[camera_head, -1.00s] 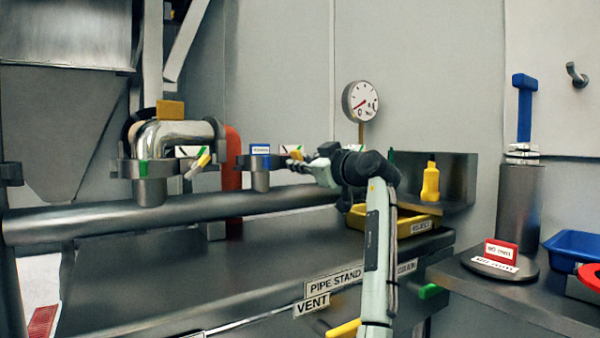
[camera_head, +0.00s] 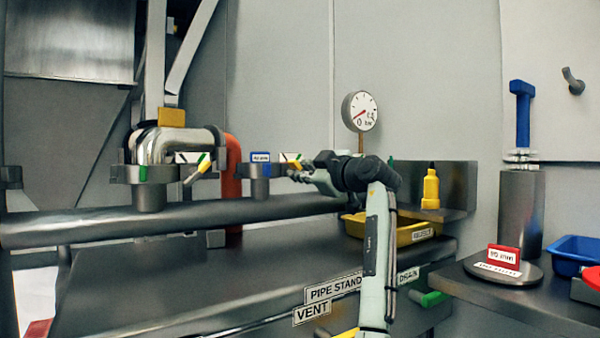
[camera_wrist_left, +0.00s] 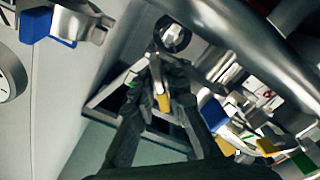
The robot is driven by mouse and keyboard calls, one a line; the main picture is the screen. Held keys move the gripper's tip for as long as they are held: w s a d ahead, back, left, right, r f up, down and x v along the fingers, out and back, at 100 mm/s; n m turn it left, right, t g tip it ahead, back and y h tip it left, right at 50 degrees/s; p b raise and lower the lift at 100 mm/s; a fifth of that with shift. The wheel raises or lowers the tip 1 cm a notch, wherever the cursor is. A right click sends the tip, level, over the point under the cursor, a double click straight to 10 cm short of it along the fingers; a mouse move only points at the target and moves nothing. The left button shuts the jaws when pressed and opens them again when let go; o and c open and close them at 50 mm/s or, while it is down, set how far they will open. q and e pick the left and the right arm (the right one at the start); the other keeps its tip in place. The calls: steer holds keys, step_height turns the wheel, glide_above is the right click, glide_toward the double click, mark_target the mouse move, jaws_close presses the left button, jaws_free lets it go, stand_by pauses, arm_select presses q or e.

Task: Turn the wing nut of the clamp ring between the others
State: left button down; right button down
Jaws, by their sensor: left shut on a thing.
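A row of clamp rings sits along the grey pipe (camera_head: 110,226). One clamp ring (camera_head: 149,195) at the left has a yellow-tipped wing nut (camera_head: 204,163). A clamp ring with a blue label (camera_head: 260,157) stands to its right. My left gripper (camera_head: 297,174) reaches in from the right at the yellow wing nut (camera_head: 295,165) just right of that label. In the left wrist view a yellow piece (camera_wrist_left: 163,103) lies between the two dark fingers, which are shut on it. The fingers partly hide the nut and its ring. My right gripper is not in view.
A pressure gauge (camera_head: 360,111) stands behind my wrist. A yellow tray (camera_head: 400,232) and a yellow bottle (camera_head: 430,187) are to the right. A red pipe (camera_head: 233,165) rises behind the clamps. A blue bin (camera_head: 572,257) is at the far right.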

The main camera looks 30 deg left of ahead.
arm_select(q)
steer(key=c, duration=1.7)
jaws_free()
steer(key=v, duration=1.2)
